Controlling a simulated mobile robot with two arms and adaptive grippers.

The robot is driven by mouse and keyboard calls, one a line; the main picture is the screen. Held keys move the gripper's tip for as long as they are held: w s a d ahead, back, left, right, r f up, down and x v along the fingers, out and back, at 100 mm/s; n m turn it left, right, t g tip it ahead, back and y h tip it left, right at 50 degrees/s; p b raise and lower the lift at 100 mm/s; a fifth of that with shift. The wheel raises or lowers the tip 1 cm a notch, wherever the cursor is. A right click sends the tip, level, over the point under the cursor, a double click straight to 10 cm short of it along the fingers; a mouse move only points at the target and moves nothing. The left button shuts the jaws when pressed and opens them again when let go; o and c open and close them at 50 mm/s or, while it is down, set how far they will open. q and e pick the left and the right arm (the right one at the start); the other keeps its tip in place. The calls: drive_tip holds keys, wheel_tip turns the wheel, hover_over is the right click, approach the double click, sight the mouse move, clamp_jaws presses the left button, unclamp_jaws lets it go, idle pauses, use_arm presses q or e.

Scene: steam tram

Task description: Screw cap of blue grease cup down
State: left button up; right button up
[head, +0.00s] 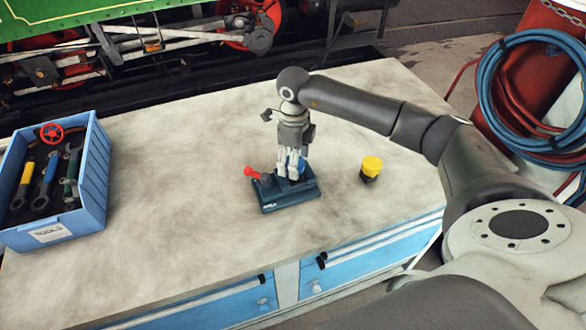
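A blue cap (302,165), partly hidden by gripper fingers, shows on top of a dark blue-grey base block (285,198) on the workbench. The cup body below the cap is hidden. My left gripper is not in view.
A yellow-capped dark cup (371,166) stands to the right of the block. A blue tool crate (85,200) with several tools stands at the left of the workbench (190,150). Coiled hoses (530,85) hang at the right. The bench between crate and block is clear.

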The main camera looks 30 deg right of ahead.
idle(0.7)
drive_tip(key=c, duration=0.9)
drive_tip(key=o, duration=1.3)
drive_tip(key=shift+r, duration=0.15)
drive_tip(key=shift+r+p, duration=1.3)
drive_tip(key=shift+r, duration=1.1)
